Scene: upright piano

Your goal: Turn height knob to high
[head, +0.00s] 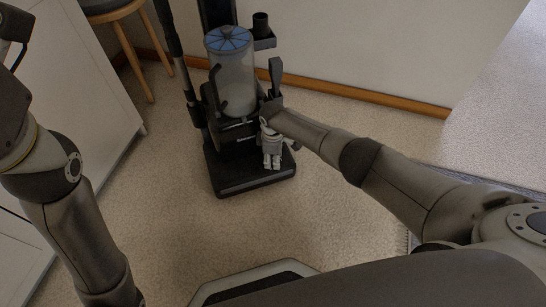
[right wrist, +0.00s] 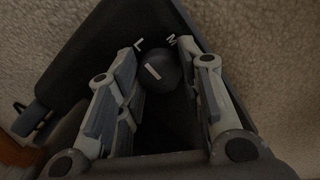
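An upright vacuum cleaner (head: 232,90) with a clear canister and a blue top stands on the carpet against the wall. Its dark base (head: 250,176) lies flat on the floor. My right gripper (head: 272,160) points down over the base. In the right wrist view, the round black height knob (right wrist: 158,72) with a white pointer line sits between the two fingers of my right gripper (right wrist: 168,85). The fingers are apart, with a gap visible on the knob's right side. The letters L and M show beyond the knob; no H is visible. My left gripper is out of the picture.
A white cabinet (head: 75,85) stands at the left and a wooden-legged stool (head: 125,40) behind it. The wall with a wooden baseboard (head: 360,95) is close behind the vacuum. Carpet in front of the base is clear.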

